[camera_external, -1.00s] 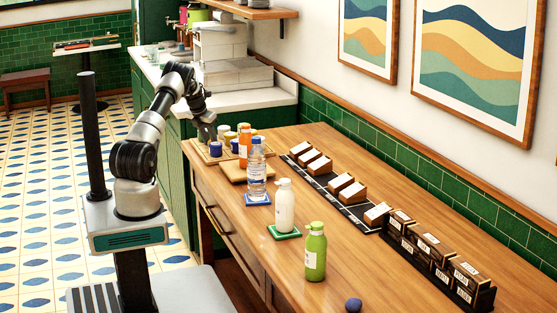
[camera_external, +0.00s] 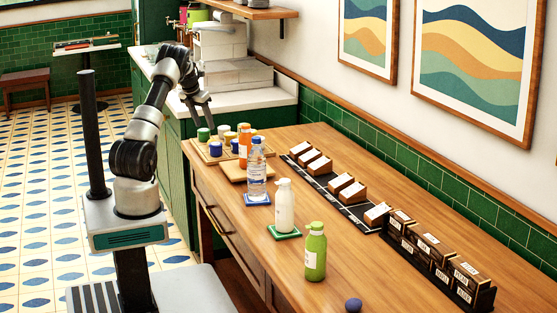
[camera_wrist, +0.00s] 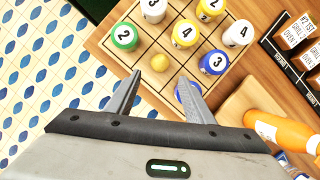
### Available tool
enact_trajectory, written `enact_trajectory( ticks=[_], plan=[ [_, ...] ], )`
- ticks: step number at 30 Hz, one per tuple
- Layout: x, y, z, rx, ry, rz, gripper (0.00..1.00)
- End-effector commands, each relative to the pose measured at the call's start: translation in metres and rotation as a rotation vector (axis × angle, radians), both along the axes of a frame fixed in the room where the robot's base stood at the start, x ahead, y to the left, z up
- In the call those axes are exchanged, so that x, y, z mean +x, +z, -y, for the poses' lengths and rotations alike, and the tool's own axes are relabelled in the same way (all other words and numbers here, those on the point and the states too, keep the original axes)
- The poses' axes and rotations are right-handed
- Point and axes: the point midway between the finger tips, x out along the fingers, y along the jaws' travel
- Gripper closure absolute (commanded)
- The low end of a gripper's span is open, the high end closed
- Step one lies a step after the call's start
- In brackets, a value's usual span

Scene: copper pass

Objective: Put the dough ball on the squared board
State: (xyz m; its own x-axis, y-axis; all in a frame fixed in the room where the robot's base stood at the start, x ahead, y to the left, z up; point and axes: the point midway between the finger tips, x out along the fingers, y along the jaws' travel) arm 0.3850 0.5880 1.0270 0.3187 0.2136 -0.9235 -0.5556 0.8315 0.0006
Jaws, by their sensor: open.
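The squared board (camera_wrist: 138,62) is a wooden tray with a grid, at the left end of the table; it also shows in the external view (camera_external: 207,156). A small yellow ball (camera_wrist: 160,62), which looks like the dough ball, sits on it in the wrist view, among numbered pieces. I cannot make the ball out in the external view. My gripper (camera_wrist: 159,84) is open and empty, its fingertips framing the area just below the ball in the picture. In the external view my gripper (camera_external: 203,112) hangs above the board's far left edge.
Numbered pieces, such as a green one (camera_wrist: 124,37) and a blue one (camera_wrist: 214,62), stand close around the ball. An orange bottle (camera_wrist: 285,132) stands beside the board. A dark blue ball (camera_external: 353,304) lies at the table's near end.

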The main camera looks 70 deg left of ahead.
Motion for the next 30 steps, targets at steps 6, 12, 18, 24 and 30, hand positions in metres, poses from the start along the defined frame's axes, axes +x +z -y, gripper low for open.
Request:
enact_trajectory(
  ticks=[6,12,18,24,30],
  plan=[
    [-0.007,0.021,0.004,0.0,0.001,0.0,0.52],
    [-0.008,0.022,0.005,-0.001,0.001,-0.001,0.52],
    [0.008,0.042,0.03,0.028,-0.117,-0.004,0.52],
    [0.058,0.118,0.171,0.201,-0.755,-0.044,0.52],
    [0.052,0.174,0.357,0.516,-1.625,-0.103,0.52]
  ],
)
